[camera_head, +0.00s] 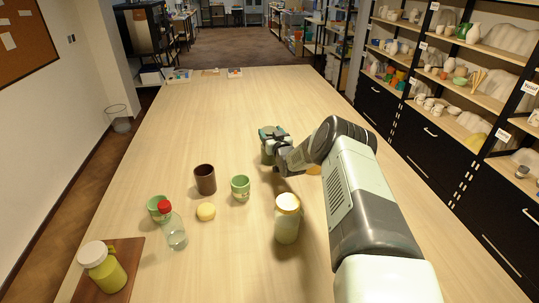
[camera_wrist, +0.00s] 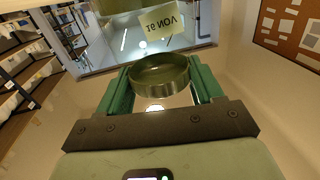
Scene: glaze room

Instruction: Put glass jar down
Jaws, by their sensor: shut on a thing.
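My gripper (camera_head: 272,143) is in the middle of the table, at the end of my arm. In the head view the jar (camera_head: 267,158) is small and partly covered by the gripper. I cannot tell whether its base touches the table. A second jar with a tan lid (camera_head: 287,222) stands upright nearer the camera.
Left of the gripper stand a brown cup (camera_head: 205,181), two green cups (camera_head: 240,190), a yellow round thing (camera_head: 206,212) and a clear bottle with a red cap (camera_head: 176,235). A yellow-green jar (camera_head: 107,275) is on a brown board (camera_head: 127,255). The far table (camera_head: 220,105) is mostly clear.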

